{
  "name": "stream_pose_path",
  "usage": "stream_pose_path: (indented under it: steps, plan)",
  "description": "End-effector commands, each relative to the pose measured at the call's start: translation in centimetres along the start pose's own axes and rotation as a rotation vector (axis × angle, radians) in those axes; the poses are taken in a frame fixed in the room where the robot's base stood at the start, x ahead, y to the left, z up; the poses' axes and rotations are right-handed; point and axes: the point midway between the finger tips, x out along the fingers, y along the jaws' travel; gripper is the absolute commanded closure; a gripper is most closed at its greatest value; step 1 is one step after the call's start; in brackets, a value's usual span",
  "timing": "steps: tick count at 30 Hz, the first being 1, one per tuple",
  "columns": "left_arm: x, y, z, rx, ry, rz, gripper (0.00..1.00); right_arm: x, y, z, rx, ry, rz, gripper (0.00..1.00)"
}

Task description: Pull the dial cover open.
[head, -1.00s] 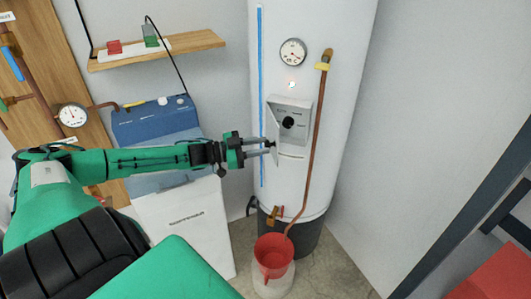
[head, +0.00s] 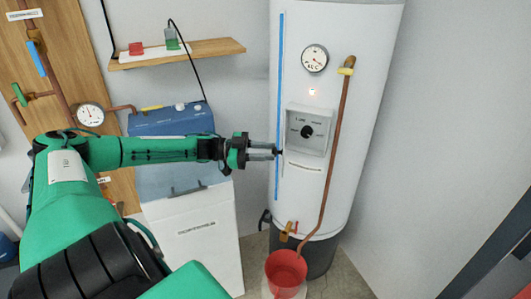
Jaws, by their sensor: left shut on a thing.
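The dial box (head: 319,118) sits on the front of the white water heater (head: 360,100), with its black dial (head: 307,131) uncovered and in plain sight. The cover is swung out at the box's left side and is seen almost edge-on, so little of it can be made out. My left gripper (head: 278,152) comes in from the left and is shut on the cover, just left of the box's lower left corner. My right gripper is not in view.
A copper pipe (head: 340,140) runs down the heater right of the box, into a red bucket (head: 286,270). A round gauge (head: 314,59) is above the box. A white cabinet (head: 195,235) stands left, below my arm, and a wooden shelf (head: 200,50) hangs above.

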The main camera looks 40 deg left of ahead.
Motion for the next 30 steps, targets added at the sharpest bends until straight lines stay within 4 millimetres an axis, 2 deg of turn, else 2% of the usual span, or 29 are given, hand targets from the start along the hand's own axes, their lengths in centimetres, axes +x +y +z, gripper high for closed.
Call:
stream_pose_path:
  steps: [3, 4, 7, 16, 20, 30]
  plan:
    - [0.0, 0.2, 0.2, -0.003, -0.002, 0.002, 1.0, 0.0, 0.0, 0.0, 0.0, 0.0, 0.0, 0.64]
    - [0.0, 0.2, 0.2, -0.003, -0.002, 0.002, 0.66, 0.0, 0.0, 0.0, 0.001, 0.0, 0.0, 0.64]
    - [0.0, 0.1, 0.2, -0.003, -0.002, 0.001, 0.48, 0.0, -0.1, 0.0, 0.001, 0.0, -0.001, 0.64]
    - [0.0, 0.0, 0.0, -0.001, -0.001, 0.0, 0.48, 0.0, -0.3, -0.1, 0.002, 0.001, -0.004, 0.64]
    - [0.0, -0.2, -0.9, 0.001, -0.002, 0.001, 0.48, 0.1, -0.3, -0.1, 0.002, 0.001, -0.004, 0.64]
    - [0.0, -1.4, -6.5, 0.002, -0.003, 0.002, 0.48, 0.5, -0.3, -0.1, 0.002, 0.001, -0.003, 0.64]
